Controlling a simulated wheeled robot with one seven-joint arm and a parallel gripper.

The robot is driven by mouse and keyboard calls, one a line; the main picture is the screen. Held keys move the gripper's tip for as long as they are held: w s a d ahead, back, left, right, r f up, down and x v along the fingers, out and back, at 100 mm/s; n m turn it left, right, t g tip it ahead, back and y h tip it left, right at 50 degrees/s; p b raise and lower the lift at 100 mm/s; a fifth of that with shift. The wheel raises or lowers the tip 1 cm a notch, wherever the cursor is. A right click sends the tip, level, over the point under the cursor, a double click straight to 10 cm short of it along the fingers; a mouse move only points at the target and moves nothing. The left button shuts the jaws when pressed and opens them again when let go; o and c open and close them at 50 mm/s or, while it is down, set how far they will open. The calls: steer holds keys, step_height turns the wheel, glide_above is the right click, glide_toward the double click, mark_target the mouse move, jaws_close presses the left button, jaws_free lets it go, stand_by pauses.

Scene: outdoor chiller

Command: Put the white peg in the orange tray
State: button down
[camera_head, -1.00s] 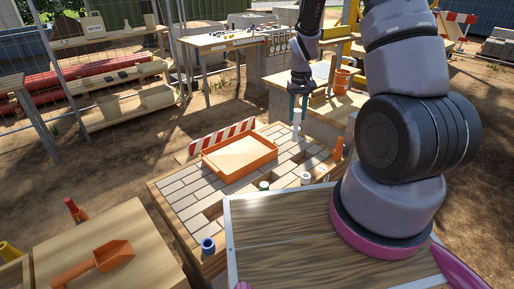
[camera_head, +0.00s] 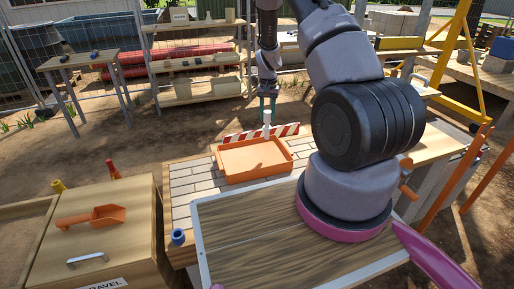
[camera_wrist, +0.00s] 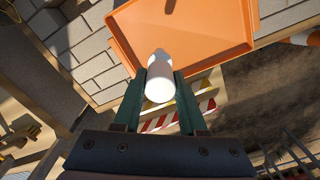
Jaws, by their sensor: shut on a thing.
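The white peg (camera_head: 266,118) is held upright between the green fingers of my gripper (camera_head: 267,104). In the wrist view the peg (camera_wrist: 159,80) shows between the fingertips of my gripper (camera_wrist: 160,84). The orange tray (camera_head: 226,179) lies on the brick-topped table. In the head view the peg is at the tray's far edge, above the striped board behind it. In the wrist view the tray (camera_wrist: 225,58) fills the upper middle, and the peg overlaps its near rim. A dark shadow falls on the tray floor. The peg's height above the tray is hard to tell.
A red-and-white striped board (camera_head: 232,136) stands behind the tray. A blue cup-like peg (camera_head: 178,236) stands at the table's front left. An orange scoop (camera_head: 98,215) lies on a wooden box at left. Shelves (camera_head: 185,62) stand farther back.

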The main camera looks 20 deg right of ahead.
mark_target(267, 127)
step_height(267, 127, down, 4)
steer(key=shift+a+f, duration=0.1)
steer(key=shift+f, duration=2.1)
steer(key=shift+f, duration=0.15)
steer(key=shift+c, duration=2.3)
jaws_free()
